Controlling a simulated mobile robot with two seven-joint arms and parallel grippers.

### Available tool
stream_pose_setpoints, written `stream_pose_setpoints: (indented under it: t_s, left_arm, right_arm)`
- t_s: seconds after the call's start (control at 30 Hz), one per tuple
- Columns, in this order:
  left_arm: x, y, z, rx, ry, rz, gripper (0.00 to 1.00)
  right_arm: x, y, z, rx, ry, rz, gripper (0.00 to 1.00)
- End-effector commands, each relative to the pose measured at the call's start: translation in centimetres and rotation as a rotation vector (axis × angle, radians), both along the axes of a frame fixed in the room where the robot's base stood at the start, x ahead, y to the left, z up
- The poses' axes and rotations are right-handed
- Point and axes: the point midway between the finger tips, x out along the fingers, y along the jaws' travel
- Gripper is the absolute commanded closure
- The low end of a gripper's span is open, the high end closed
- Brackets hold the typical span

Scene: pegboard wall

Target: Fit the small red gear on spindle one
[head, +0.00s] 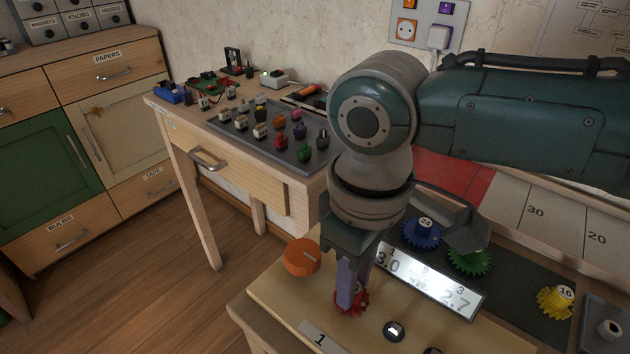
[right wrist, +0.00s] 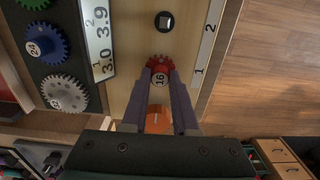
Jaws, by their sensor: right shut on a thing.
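The small red gear (head: 357,308) is at the tips of my right gripper (head: 351,300), which points down and is shut on it. In the right wrist view the red gear (right wrist: 160,68) sits between the fingertips (right wrist: 160,76), beside the "1" on the label strip (right wrist: 205,50). Spindle one is not visible; the gear and fingers cover the spot beside that mark. I cannot tell whether the gear is seated or held above it. A bare spindle (right wrist: 164,20) stands beside the "2"; it also shows in the head view (head: 394,328). My left gripper is out of view.
An orange knob (head: 302,258) stands left of my fingers. A lit display (head: 430,281) lies behind them. Blue (head: 421,233), green (head: 469,262), yellow (head: 556,302) and grey (right wrist: 65,93) gears lie on a dark mat. Another bench (head: 230,145) stands at the back left.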

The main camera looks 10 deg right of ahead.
Motion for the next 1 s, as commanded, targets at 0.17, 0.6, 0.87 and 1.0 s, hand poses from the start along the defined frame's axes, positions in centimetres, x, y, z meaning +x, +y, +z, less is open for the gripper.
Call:
stream_pose_setpoints:
  t_s: [0.17, 0.6, 0.87, 1.0]
  left_arm:
    - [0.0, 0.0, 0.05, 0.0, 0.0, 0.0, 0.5]
    - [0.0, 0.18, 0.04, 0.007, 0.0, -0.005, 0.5]
    - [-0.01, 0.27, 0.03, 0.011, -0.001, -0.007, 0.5]
    - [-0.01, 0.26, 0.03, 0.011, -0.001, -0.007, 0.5]
  right_arm:
    - [0.01, 0.01, -0.15, 0.0, 0.0, 0.0, 1.0]
    - [0.0, -0.03, -0.15, -0.001, 0.001, 0.0, 0.46]
    - [0.0, -0.03, -0.15, -0.001, 0.001, 0.0, 0.36]
    - [0.0, -0.03, -0.15, -0.001, 0.001, 0.0, 0.21]
